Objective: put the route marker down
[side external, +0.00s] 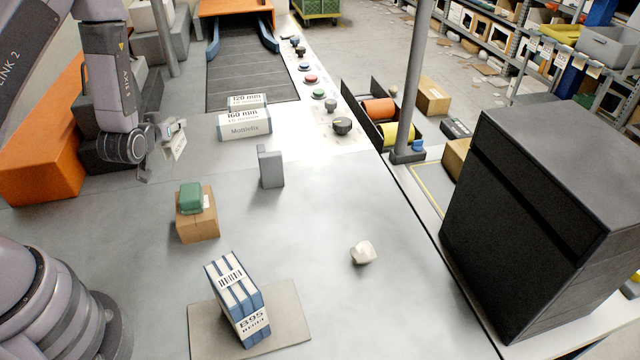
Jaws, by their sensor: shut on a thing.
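My gripper (162,153) is at the upper left, above the grey table (320,210), with its fingers pointing down and right. It is shut on a small pale, card-like piece with dark marks, the route marker (178,147). The marker is tilted and partly covered by the fingers. It looks raised off the table, but its exact height is hard to tell. A cardboard box (198,226) with a green block (190,198) on it stands in front of my gripper.
Blue-white B95 packs (238,300) sit on a beige mat (290,305). A whitish lump (363,252) lies right of centre. A black cabinet (540,220) fills the right. The middle table is mostly clear.

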